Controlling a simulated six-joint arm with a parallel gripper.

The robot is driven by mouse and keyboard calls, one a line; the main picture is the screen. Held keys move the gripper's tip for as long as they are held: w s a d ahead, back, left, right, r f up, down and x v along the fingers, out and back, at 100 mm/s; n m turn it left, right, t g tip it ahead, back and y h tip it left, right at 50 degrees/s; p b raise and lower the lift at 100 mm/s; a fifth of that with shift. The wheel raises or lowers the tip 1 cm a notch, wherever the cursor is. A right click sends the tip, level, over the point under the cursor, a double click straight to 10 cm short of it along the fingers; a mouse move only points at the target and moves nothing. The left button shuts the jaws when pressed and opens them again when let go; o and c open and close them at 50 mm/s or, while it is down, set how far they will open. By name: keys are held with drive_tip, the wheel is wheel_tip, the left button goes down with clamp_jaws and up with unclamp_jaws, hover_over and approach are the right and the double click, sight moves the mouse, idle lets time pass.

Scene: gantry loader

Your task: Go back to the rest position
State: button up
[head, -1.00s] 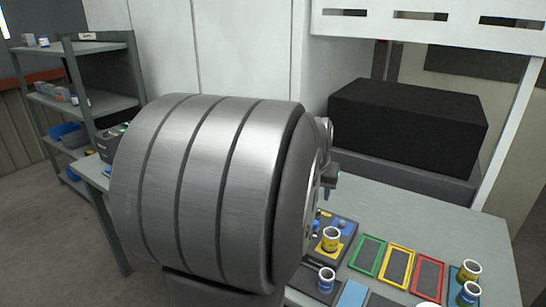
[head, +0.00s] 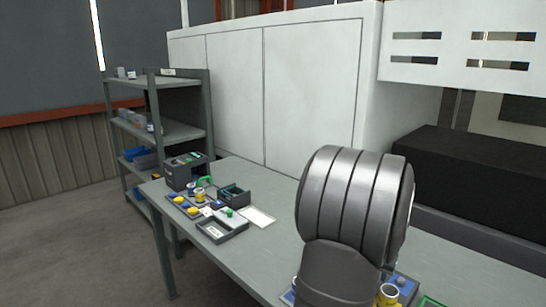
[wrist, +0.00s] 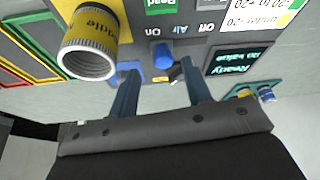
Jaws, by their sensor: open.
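My gripper (wrist: 162,80) shows in the wrist view with its two blue-grey fingers apart and nothing held between them. Beyond the fingertips is a grey device panel with a blue knob (wrist: 162,56), printed labels and a small display (wrist: 240,60) that reads "Ready" and "No value". A yellow-banded cylinder (wrist: 92,40) stands close to the left finger, apart from it. In the head view my own arm link hides the gripper and much of the table behind it.
In the head view, the grey table (head: 245,250) has a dark box (head: 187,170), a grey tray (head: 222,231) and small parts at its left end. A shelf rack (head: 158,130) stands behind left. A black block (head: 470,180) is at right. A yellow cylinder (head: 388,295) shows beside my arm.

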drive_tip(key=shift+x, duration=1.2)
idle(1.9)
drive_tip(key=o, duration=0.5)
drive_tip(key=shift+r, duration=0.1)
drive_tip(key=o, duration=0.7)
drive_tip(key=shift+a+r+n, duration=0.1)
drive_tip(key=shift+r+n, duration=0.5)
drive_tip(key=shift+n, duration=0.1)
drive_tip(key=s+a+r+n+g+y, duration=0.1)
drive_tip(key=s+a+r+n+g, duration=0.1)
drive_tip(key=r+n, duration=0.5)
drive_tip(key=s+a+r+n+g+y, duration=0.1)
drive_tip(key=a+r+n+g, duration=0.1)
drive_tip(key=r+n, duration=0.5)
wheel_tip(320, 180, down, 10)
drive_tip(key=shift+s+a+r, duration=0.1)
drive_tip(key=shift+r, duration=0.05)
